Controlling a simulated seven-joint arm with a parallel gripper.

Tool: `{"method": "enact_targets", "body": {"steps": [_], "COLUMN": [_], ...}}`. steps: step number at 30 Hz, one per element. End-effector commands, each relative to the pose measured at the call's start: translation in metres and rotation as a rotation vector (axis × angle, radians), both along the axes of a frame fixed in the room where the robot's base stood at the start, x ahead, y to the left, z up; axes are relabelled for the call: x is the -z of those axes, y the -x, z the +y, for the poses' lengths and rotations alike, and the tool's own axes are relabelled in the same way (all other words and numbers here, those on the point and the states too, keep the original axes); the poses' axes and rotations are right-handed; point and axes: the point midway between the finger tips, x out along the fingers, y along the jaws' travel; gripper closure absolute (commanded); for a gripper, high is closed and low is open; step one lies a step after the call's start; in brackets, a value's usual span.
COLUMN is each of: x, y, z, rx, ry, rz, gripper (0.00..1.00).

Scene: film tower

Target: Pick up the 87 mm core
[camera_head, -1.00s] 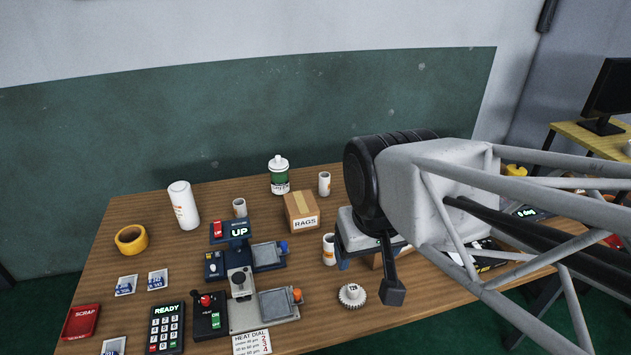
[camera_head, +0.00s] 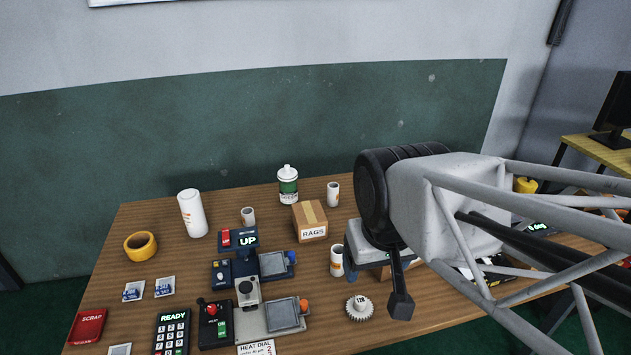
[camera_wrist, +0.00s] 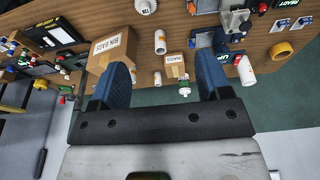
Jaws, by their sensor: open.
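Several white cores with brown print stand on the wooden table; I cannot read which is 87 mm. In the head view a tall white one (camera_head: 192,213) stands at the back left, and short ones stand behind the press (camera_head: 248,216), right of the rags box (camera_head: 333,193) and in front of it (camera_head: 336,260).
A rags box (camera_head: 311,222), a green and white bottle (camera_head: 288,186), a yellow tape roll (camera_head: 140,245) and a white gear (camera_head: 359,308) stand around. Press units (camera_head: 247,290) fill the middle front. A bin bags box (camera_wrist: 112,48) is near my left finger in the wrist view.

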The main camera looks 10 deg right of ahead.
Motion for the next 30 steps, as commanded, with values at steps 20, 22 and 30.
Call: {"method": "enact_targets", "body": {"steps": [20, 22, 30], "x": [-0.001, 0.000, 0.002], "y": [-0.018, -0.029, -0.101], "z": [-0.005, -0.009, -0.030], "rx": [0.007, 0.012, 0.028], "ry": [0.017, 0.027, 0.088], "rz": [-0.025, -0.040, -0.144], "gripper": [0.24, 0.24, 0.24]}}
